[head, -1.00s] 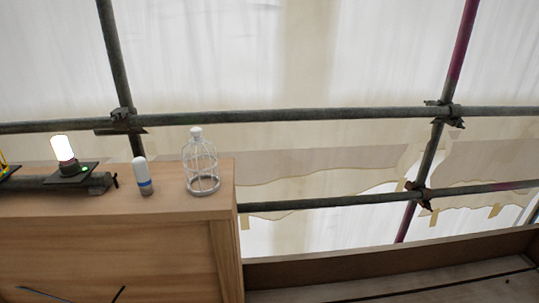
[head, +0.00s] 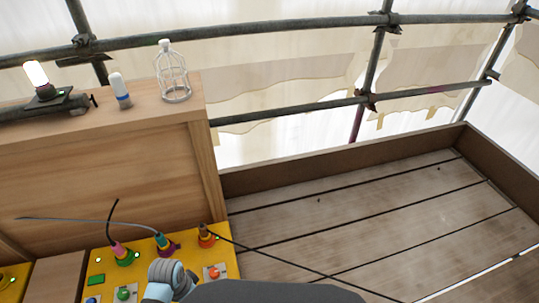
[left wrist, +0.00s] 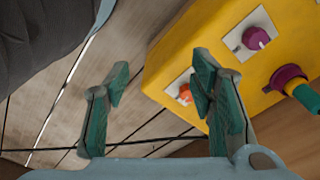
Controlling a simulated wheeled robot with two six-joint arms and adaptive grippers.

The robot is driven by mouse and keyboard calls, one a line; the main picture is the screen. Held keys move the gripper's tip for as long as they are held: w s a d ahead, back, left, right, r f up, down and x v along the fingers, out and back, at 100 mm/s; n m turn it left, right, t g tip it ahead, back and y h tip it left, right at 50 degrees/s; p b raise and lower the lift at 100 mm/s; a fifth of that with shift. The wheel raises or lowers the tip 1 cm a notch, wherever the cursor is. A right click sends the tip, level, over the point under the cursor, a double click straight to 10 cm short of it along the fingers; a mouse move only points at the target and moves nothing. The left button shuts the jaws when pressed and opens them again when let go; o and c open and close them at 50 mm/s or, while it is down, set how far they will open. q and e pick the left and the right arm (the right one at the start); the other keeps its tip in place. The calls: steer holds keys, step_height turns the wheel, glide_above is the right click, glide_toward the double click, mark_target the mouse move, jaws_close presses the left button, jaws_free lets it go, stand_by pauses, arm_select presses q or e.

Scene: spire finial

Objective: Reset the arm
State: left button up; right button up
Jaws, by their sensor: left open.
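My left gripper (left wrist: 161,82) is open and empty in the left wrist view, its two green-padded fingers wide apart. Its right finger overlaps the edge of a yellow control box (left wrist: 190,35) in the picture; I cannot tell whether it touches. An orange button (left wrist: 184,93) is partly hidden behind that finger. In the head view, a blue-grey joint of my arm shows at the bottom over the yellow box (head: 223,245), and the fingers are hidden. My right gripper is not in view.
Coloured plugs with cables (head: 164,244) stand on the yellow box. Scaffold poles (head: 270,28) cross behind. The plank floor (head: 360,220) at right is clear.

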arm_select(q)
steer(key=w+f+n+t, duration=0.2)
steer(key=w+f, duration=0.1)
steer(key=w, duration=0.1)
steer(key=s+a+f+n+t+y, duration=0.1)
steer(key=s+a+f+n, duration=0.2)
steer(key=f, duration=0.4)
steer(key=s+a+f+g, duration=0.15)
steer(key=s+f, duration=0.25)
steer(key=s, duration=0.9)
steer(key=s+a+f+g, duration=0.15)
steer(key=s+f, duration=0.35)
steer(key=s, duration=0.8)
step_height(320, 180, up, 18)
steer(key=d+p, duration=0.2)
steer(key=p, duration=1.6)
steer(key=shift+d+t, duration=0.15)
steer(key=shift+t, duration=0.15)
arm_select(e)
step_height(320, 180, up, 18)
steer(key=a, duration=0.2)
steer(key=shift+s+a+f+m, duration=0.2)
steer(key=shift+s+m, duration=0.1)
